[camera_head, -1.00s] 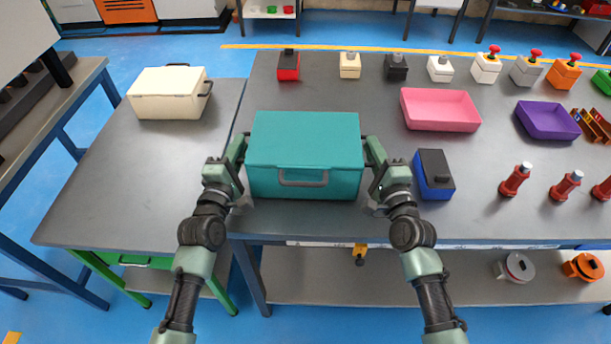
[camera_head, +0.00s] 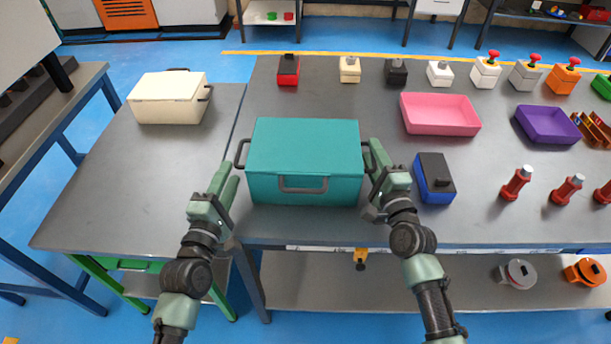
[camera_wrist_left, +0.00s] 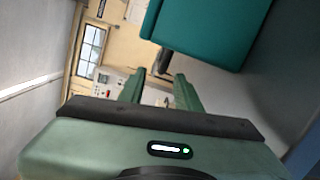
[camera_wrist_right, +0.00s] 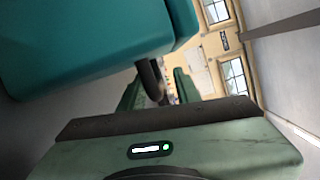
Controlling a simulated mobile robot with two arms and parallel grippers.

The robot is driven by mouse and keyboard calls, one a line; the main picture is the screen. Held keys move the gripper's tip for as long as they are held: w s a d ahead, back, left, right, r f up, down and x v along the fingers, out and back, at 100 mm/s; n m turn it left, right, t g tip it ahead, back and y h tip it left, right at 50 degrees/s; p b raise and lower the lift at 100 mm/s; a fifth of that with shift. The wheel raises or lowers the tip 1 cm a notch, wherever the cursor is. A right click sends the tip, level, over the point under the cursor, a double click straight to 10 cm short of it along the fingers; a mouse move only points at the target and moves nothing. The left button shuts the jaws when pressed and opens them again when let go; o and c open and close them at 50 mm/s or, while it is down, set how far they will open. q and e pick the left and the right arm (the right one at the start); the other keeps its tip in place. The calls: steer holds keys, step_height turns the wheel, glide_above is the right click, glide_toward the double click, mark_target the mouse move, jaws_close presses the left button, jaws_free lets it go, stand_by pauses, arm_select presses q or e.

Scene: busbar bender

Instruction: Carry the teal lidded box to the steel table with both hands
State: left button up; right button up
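The teal lidded box (camera_head: 305,150) stands upright, lid closed, at the front left of the large grey-topped table (camera_head: 330,225). My right gripper (camera_head: 374,152) is at the right handle. In the right wrist view its fingers are apart, with the handle (camera_wrist_right: 152,80) between them. I cannot tell which grey table is called the steel one.
A second grey table (camera_head: 105,200) with green legs stands at the left, holding a cream lidded box (camera_head: 168,100); its front is clear. A blue-black box (camera_head: 434,178), pink tray (camera_head: 440,114) and purple tray (camera_head: 548,122) lie right of the teal box.

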arm_select(q)
steer(key=s, duration=0.4)
steer(key=shift+s+a, duration=0.1)
steer(key=shift+a, duration=0.25)
arm_select(e)
steer(key=v, duration=1.2)
arm_select(q)
steer(key=shift+f, duration=0.1)
